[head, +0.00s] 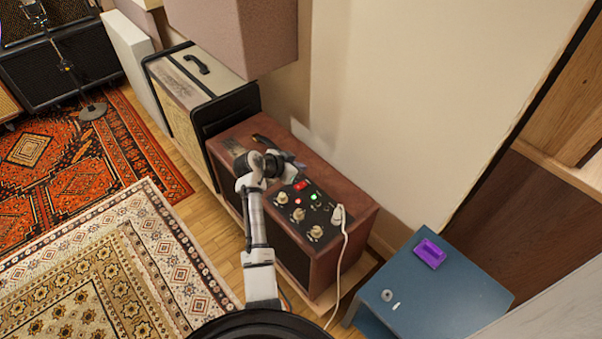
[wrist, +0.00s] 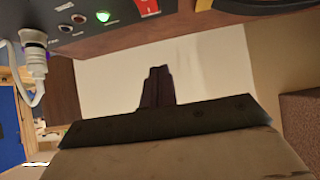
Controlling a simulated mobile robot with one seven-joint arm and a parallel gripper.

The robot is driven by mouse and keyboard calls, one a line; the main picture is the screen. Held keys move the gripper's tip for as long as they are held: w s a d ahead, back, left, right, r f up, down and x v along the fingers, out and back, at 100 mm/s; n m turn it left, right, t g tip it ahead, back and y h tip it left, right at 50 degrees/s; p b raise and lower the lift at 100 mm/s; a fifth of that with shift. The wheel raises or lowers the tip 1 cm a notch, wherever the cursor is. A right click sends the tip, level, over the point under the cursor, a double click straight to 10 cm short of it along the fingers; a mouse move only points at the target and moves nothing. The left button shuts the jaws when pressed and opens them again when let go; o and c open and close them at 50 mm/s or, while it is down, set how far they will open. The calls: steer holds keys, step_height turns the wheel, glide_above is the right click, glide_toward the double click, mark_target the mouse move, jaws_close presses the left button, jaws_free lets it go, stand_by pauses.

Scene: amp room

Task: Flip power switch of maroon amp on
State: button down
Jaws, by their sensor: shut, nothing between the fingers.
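The maroon amp (head: 345,200) stands against the wall, with a dark control panel on its top. A red power switch (head: 300,185) sits on the panel near a glowing green light (head: 313,197). In the wrist view the red switch (wrist: 148,7) is at the top edge, partly cut off, beside the green light (wrist: 105,16). I cannot tell for sure which way the switch is tilted. My gripper (head: 297,166) is over the amp's top, just behind the switch in the head view. Its dark fingers (wrist: 157,88) are shut and empty, apart from the switch.
Several knobs (head: 299,214) and a plugged white cable (head: 343,235) are on the panel. A cream amp (head: 185,110) stands left of the maroon one. A mauve box (head: 235,35) hangs above. A blue cabinet (head: 450,295) with a purple object (head: 430,253) stands right.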

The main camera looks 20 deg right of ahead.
steer(key=s+a+r, duration=0.1)
steer(key=a+r, duration=0.2)
steer(key=r, duration=0.2)
steer(key=shift+s+a, duration=0.15)
steer(key=shift+a, duration=0.05)
